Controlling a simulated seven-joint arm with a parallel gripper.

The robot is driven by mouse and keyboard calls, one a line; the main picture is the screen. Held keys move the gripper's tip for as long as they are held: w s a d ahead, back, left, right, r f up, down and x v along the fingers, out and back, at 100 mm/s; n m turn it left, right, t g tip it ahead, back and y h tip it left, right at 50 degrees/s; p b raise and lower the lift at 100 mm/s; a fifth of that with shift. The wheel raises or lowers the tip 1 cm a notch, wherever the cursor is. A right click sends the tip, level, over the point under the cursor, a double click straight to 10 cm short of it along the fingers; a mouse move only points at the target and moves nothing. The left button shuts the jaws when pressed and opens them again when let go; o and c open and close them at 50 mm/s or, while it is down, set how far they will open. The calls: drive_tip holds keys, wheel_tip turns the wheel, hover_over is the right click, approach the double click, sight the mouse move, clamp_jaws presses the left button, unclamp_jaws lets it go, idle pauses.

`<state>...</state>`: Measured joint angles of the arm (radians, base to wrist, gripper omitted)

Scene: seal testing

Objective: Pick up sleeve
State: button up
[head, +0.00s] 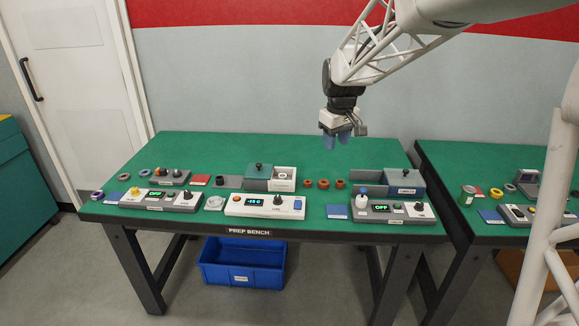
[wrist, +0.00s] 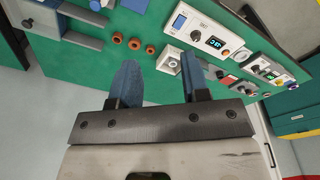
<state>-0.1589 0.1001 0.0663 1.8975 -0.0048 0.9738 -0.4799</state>
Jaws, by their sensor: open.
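I cannot tell for sure which thing is the sleeve. Three small brown-orange rings stand in a row on the green bench: left (head: 308,183), middle (head: 324,184), right (head: 340,185). The same rings show in the wrist view (wrist: 134,43), beyond my left finger. A white box (head: 284,186) holding a light ring stands left of them; it also shows in the wrist view (wrist: 170,58). My gripper (head: 337,141) is open and empty, its blue fingers pointing down above the back part of the bench.
A grey-blue box (head: 404,183) and a grey tray (head: 366,180) stand to the right. Control units (head: 265,206) line the bench's front. The back of the green bench (head: 230,148) is clear. A second bench stands right.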

drive_tip(key=w+a+f+n, duration=0.2)
drive_tip(key=w+a+f, duration=0.25)
drive_tip(key=w, duration=0.35)
drive_tip(key=w+a+f+n, duration=0.1)
drive_tip(key=w+a+f, duration=0.35)
drive_tip(key=w, duration=0.35)
drive_tip(key=n+g, duration=0.1)
drive_tip(key=n, duration=0.2)
hover_over(281, 176)
wheel_tip(281, 176, down, 15)
drive_tip(key=shift+s+r, duration=0.15)
drive_tip(key=shift+s, duration=0.3)
drive_tip(key=shift+d+f, duration=0.1)
drive_tip(key=shift+f, duration=1.2)
drive_tip(key=shift+f, duration=2.6)
